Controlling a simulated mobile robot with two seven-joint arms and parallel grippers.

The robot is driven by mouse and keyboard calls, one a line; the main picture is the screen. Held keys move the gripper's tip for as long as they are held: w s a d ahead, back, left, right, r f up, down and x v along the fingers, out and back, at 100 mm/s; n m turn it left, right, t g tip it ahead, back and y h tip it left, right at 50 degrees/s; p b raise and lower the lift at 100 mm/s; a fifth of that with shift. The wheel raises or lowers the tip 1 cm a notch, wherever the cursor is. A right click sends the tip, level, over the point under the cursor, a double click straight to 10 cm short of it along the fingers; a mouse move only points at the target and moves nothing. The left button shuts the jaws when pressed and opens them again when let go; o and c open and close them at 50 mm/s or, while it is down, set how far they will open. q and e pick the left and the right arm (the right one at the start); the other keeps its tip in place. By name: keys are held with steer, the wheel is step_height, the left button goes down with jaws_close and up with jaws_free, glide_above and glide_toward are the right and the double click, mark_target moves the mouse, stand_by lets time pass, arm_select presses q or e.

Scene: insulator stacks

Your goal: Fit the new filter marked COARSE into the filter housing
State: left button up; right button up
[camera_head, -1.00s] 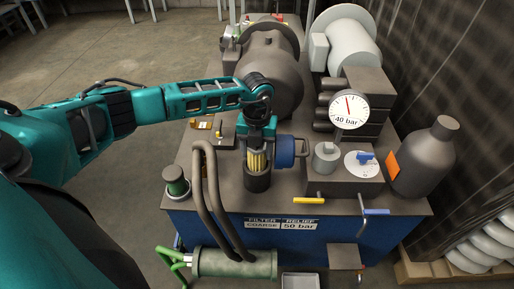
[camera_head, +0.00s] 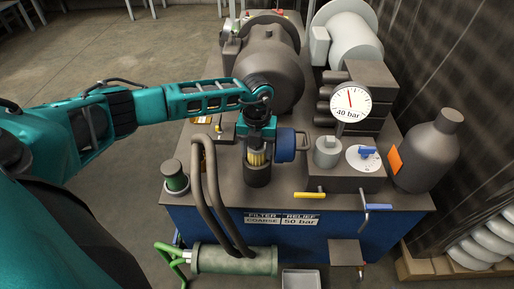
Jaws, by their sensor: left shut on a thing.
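My left gripper (camera_head: 261,134) reaches in from the left and points down over the filter housing (camera_head: 257,174), a dark open cup on the bench top. It is shut on a yellow pleated filter (camera_head: 257,158). The filter's lower part is inside or just at the housing mouth; its exact depth is hidden. No marking on it can be read. A label plate (camera_head: 282,220) on the bench front reads FILTER COARSE and RELIEF 50 bar. My right gripper is not in view.
A gauge (camera_head: 350,106) reads about 40 bar. A dark-capped green canister (camera_head: 175,176) stands at the front left. Bent pipes (camera_head: 217,194) rise just left of the housing. A grey bottle (camera_head: 426,152) stands at right.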

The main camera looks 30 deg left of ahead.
arm_select(q)
steer(key=shift+f, duration=0.25)
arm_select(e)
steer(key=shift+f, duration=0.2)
arm_select(q)
steer(key=o, duration=1.1)
steer(key=shift+o, duration=0.2)
